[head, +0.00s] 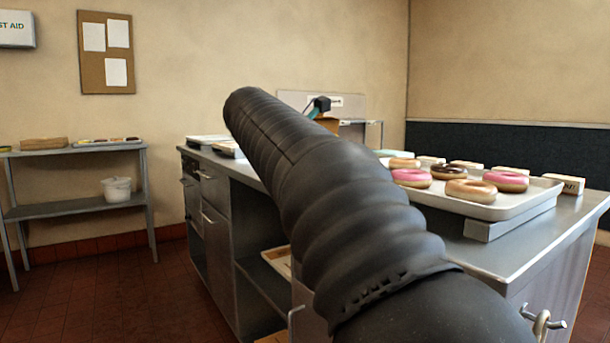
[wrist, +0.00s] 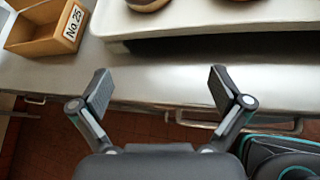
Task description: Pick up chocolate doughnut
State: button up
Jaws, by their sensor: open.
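The chocolate doughnut (head: 446,172) lies among several pink and tan glazed doughnuts on a white tray (head: 536,197) in the head view. In the wrist view my gripper (wrist: 162,88) is open, with nothing between its fingers. It points over the counter's front edge, short of the tray (wrist: 215,17). A dark brown doughnut (wrist: 147,4) is cut off by the top edge there; I cannot tell if it is the chocolate one. My black arm fills the middle of the head view.
The tray sits raised on a metal counter (head: 480,258). A wooden box (wrist: 40,45) with a number label is left of the tray in the wrist view. Drawer handles (wrist: 205,124) stick out below the counter edge.

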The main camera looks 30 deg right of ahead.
jog(key=w+d+r+n+h, duration=0.2)
jog(key=d+r, duration=0.1)
jog(key=r, duration=0.1)
jog(key=shift+g, duration=0.4)
jog(key=b+x, duration=0.2)
jog(key=x, duration=1.2)
jog(key=shift+w+a+f, duration=0.15)
jog(key=shift+a, duration=0.05)
jog(key=c, duration=0.8)
